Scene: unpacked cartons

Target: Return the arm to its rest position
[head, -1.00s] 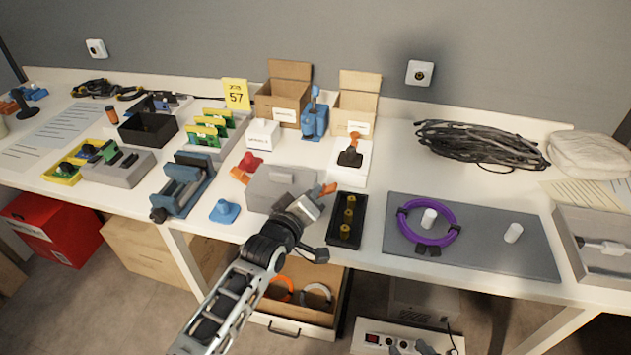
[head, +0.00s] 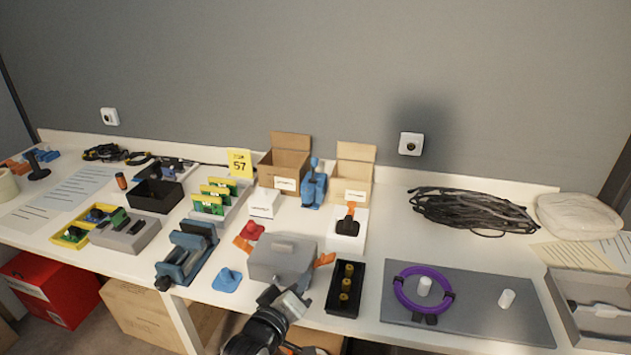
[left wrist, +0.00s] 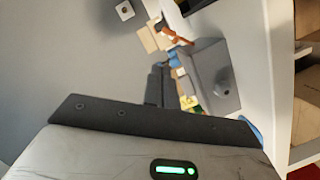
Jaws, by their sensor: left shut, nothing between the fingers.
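My left gripper (head: 292,298) shows at the bottom of the head view, at the front edge of the bench. It is shut and empty, in front of a grey lidded box (head: 283,259). Its dark wrist comes in from the bottom edge; the rest of the arm is out of frame. In the left wrist view the gripper's dark bar (left wrist: 150,122) and pale housing with a green light fill the lower part. My right gripper is not in view.
The white bench (head: 385,240) is crowded. A grey mat (head: 465,318) with a purple ring (head: 398,291) lies to the right.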

